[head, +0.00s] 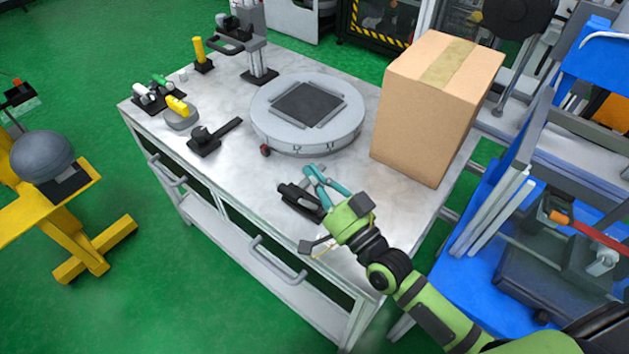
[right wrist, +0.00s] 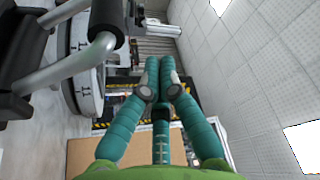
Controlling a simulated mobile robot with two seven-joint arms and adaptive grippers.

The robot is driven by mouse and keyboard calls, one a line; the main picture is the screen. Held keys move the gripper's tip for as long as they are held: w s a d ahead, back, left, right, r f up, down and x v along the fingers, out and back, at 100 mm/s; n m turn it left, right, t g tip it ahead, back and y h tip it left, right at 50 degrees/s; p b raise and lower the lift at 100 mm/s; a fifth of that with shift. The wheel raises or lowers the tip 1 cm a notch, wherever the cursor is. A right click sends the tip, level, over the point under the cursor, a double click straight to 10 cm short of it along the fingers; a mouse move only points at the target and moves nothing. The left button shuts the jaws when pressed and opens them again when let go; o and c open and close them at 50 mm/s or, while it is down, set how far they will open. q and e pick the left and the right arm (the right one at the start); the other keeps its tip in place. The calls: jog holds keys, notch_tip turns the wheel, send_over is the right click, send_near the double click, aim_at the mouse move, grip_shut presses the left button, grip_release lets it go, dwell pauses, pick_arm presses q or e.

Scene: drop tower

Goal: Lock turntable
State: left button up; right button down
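The turntable (head: 262,128) is a light grey round disc on the table with a dark square plate (head: 307,104) on top. A small red knob (head: 265,149) shows at its front left rim. Part of the turntable's side (right wrist: 92,88) shows in the right wrist view. My right gripper (head: 312,172) is over the table's front right part, in front of the turntable and apart from it. Its teal fingers (right wrist: 160,72) come together at the tips in the right wrist view, with nothing seen between them. My left gripper is not in view.
A black clamp-like device (head: 298,200) lies beside my right gripper; a dark device with a grey bar (right wrist: 65,65) looms close in the wrist view. A cardboard box (head: 425,120) stands right of the turntable. Small tools and a stand (head: 258,60) occupy the table's left and back.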

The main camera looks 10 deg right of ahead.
pick_arm(q)
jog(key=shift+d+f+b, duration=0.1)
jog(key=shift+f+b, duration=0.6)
jog(key=shift+b, duration=0.5)
pick_arm(e)
jog(key=v, duration=0.9)
jog(key=shift+s+d+r, duration=0.2)
jog(key=shift+s+d, duration=0.1)
jog(key=shift+d, duration=0.2)
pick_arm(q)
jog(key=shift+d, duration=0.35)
pick_arm(e)
jog(key=shift+s+f, duration=0.1)
